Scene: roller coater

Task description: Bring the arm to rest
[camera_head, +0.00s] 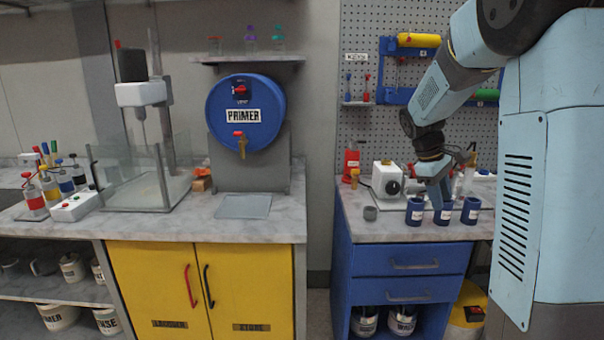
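My arm (433,97) comes in from the upper right and bends down over the blue cabinet's counter. My gripper (438,197) points down at the row of small blue labelled cups, close to the middle cup (443,217). Another cup (415,212) stands to its left and one (470,211) to its right. The fingertips are small and overlap the cups in the picture, so I cannot tell whether they touch a cup, or whether they are open or shut.
A white device with a black knob (387,180) and a small grey cup (370,213) stand left of the blue cups. A red bottle (351,162) is behind. The pegboard (375,60) rises at the back. The left counter holds a glass-walled mixer (140,180) and a blue primer drum (262,100).

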